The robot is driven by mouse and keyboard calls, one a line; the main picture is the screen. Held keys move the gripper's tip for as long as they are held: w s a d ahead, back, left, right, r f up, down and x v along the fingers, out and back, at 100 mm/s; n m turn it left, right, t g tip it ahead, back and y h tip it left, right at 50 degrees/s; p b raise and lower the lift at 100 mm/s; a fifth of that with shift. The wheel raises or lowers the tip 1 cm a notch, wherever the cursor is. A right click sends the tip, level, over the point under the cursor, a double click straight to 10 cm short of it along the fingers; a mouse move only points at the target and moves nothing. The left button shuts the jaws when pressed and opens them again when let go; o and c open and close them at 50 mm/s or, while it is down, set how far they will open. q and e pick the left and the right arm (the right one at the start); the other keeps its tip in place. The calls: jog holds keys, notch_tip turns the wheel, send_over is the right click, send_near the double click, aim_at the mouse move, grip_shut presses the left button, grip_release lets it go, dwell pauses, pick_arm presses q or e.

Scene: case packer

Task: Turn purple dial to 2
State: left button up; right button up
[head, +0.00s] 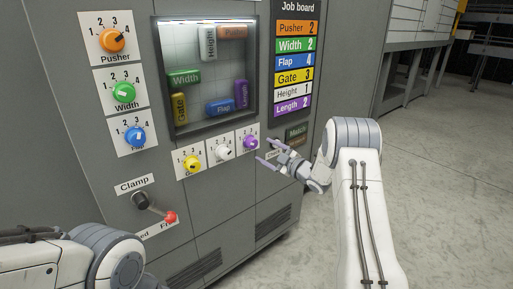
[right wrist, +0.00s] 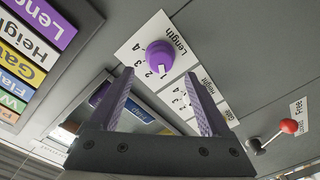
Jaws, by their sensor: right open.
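The purple dial (head: 250,142) sits on a white plate at the right end of a row of three dials on the grey cabinet. In the right wrist view the purple dial (right wrist: 159,54) is on the plate marked Length, ahead of the fingers.
The job board (head: 297,60) lists Length 2. A white dial (head: 222,152) and a yellow dial (head: 191,163) are left of the purple one. The red-knobbed clamp lever (head: 170,217) is lower left. A display window (head: 206,128) is above. Open floor lies right.

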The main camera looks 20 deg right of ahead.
aim_at(254, 145)
jog(key=x, duration=0.6)
jog(key=shift+s, duration=0.1)
grip_shut()
jog(key=m+p, duration=0.1)
jog(key=m, duration=0.2)
jog(key=shift+m+p, duration=0.35)
jog(key=shift+m, duration=0.05)
jog(key=shift+f+m+p, duration=0.1)
jog(key=shift+m+p, duration=0.6)
jog(key=shift+m, duration=1.3)
